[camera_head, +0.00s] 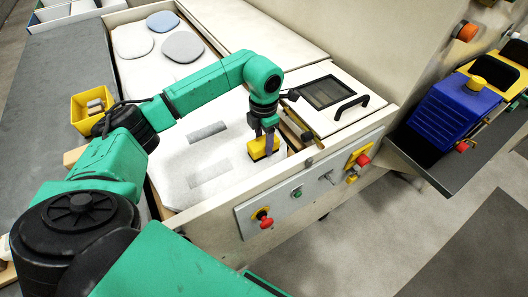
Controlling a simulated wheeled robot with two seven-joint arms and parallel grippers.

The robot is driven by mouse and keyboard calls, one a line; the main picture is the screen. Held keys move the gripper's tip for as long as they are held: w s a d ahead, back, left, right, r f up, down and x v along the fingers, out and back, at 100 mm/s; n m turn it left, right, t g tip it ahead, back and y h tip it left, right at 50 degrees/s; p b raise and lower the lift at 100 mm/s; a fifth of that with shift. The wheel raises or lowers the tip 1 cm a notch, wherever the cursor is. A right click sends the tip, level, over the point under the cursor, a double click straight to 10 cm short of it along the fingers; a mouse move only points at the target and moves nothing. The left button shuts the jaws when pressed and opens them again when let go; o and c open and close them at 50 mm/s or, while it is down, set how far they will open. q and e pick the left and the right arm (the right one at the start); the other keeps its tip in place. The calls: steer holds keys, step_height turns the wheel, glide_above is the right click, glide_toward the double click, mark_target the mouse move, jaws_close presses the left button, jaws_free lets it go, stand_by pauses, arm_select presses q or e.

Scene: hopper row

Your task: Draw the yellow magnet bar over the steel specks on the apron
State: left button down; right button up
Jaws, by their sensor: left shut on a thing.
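The yellow magnet bar (260,149) is at the right part of the pale apron (225,165), near its front right corner. My left gripper (264,138) points down from above and is shut on the bar. I cannot tell whether the bar touches the apron or hangs just above it. Two grey speckled patches, which look like the steel specks, lie to the left of the bar: a far one (207,131) and a near one (208,174). My right gripper is not in view.
A yellow bin (92,108) with small blocks stands left of the apron. Rounded pads (183,46) lie at the back. A windowed lid with a black handle (333,98) is right of the bar. A control panel with red knobs (305,190) runs along the front.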

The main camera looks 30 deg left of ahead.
arm_select(q)
steer(key=shift+w+d+b, duration=0.15)
steer(key=shift+w+d, duration=0.25)
steer(key=shift+w, duration=0.25)
steer(key=shift+w+d+b, duration=0.15)
steer(key=shift+w+d, duration=0.2)
steer(key=shift+w, duration=0.35)
steer(key=shift+w+d+b, duration=0.15)
steer(key=shift+w+d, duration=0.25)
steer(key=shift+w, duration=0.25)
steer(key=shift+w+d, duration=0.15)
steer(key=shift+w, duration=0.1)
steer(key=shift+r+p, duration=0.65)
steer(key=shift+r, duration=0.4)
step_height(320, 180, up, 4)
steer(key=p, duration=0.2)
steer(key=shift+p, duration=0.4)
